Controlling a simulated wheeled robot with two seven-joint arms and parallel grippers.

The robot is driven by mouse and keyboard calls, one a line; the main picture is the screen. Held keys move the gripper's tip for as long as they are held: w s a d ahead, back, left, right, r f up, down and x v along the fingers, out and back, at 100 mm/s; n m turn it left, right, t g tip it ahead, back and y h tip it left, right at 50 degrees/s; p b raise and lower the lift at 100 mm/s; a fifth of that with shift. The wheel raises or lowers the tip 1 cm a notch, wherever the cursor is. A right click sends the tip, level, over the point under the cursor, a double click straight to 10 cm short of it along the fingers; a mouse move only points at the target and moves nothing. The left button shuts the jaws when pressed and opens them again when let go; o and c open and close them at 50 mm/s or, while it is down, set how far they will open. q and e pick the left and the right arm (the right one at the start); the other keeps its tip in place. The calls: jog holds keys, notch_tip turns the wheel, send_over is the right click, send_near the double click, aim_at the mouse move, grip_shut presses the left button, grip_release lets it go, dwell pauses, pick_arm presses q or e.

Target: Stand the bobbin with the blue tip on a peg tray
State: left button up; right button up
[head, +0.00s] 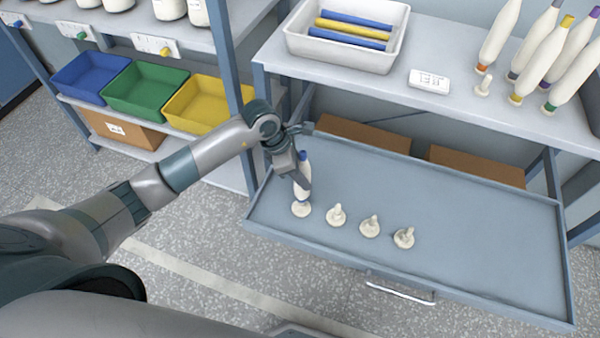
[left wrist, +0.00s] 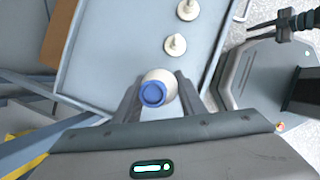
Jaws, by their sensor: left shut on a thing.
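The bobbin with the blue tip (head: 304,168) is white and upright, blue end up, at the left end of the pull-out tray (head: 470,240). My left gripper (head: 302,186) is shut on it. In the left wrist view the bobbin (left wrist: 158,84) is between the two fingers, seen from above. Its lower end is directly over or on the leftmost peg (head: 300,209); the finger hides part of it, so I cannot tell if it is seated. Bare pegs (head: 336,215), (head: 370,226) and (head: 404,238) stand in a row to the right.
The tray's right side is clear. On the shelf above are a white bin (head: 345,52) with blue and yellow bars, a white label box (head: 430,81) and several bobbins with coloured tips (head: 540,62). Coloured bins (head: 148,88) stand on the left rack behind my arm.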

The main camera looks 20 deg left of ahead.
pick_arm(q)
jog(key=shift+w+d+r+p, duration=0.1)
jog(key=shift+w+r+p, duration=0.1)
jog(key=shift+p, duration=0.2)
pick_arm(e)
jog(key=shift+w+f, duration=0.1)
jog(key=shift+f, duration=0.2)
pick_arm(q)
jog(key=shift+w+d+r+p, duration=0.1)
jog(key=shift+w+r+p, duration=0.05)
jog(key=shift+r+p, duration=0.4)
jog(key=shift+r, duration=0.15)
pick_arm(e)
jog(key=shift+d+r, duration=0.1)
jog(key=shift+r, duration=0.4)
pick_arm(q)
jog(key=shift+r, duration=0.1)
pick_arm(e)
jog(key=shift+r, duration=0.1)
